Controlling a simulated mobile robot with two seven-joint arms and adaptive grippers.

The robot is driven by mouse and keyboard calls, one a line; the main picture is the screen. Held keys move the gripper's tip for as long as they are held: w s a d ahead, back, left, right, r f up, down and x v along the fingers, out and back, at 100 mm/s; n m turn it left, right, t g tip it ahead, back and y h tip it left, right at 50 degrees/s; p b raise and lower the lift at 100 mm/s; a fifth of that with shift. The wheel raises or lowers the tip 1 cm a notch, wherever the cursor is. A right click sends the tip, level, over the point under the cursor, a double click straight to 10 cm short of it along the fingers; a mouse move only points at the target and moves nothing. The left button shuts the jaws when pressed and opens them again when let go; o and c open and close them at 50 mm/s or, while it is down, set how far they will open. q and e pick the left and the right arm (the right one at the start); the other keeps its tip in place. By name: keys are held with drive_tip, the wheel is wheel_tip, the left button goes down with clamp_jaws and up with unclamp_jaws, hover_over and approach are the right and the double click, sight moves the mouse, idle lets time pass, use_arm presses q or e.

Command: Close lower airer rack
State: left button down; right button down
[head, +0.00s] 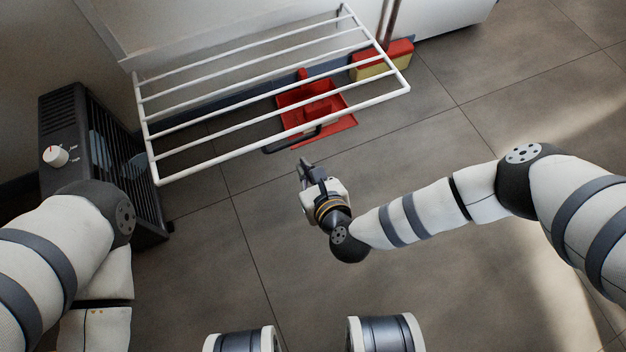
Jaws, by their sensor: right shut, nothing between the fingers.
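The airer rack (230,126) is a frame of white bars that stands out from the wall, roughly level, in the upper left of the head view. Only one rack shows. My right gripper (305,165) is shut and empty, in front of the rack's front bar and just below it in the picture.
A black heater (68,128) with a white knob stands left of the rack. The tiled floor at the right and front is clear.

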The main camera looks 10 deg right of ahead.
use_arm(q)
drive_tip(key=shift+w+r+p, duration=0.15)
drive_tip(key=shift+r+p, duration=0.05)
drive_tip(key=shift+p, duration=0.4)
use_arm(e)
drive_tip(key=shift+w+a+r, duration=0.1)
drive_tip(key=shift+w+r, duration=0.15)
drive_tip(key=shift+r, duration=0.35)
drive_tip(key=shift+w+a+r, duration=0.1)
drive_tip(key=shift+w+r, duration=0.2)
drive_tip(key=shift+r, duration=0.25)
drive_tip(key=shift+w+a+r, duration=0.1)
drive_tip(key=shift+w+r, duration=0.15)
drive_tip(key=shift+r, duration=0.35)
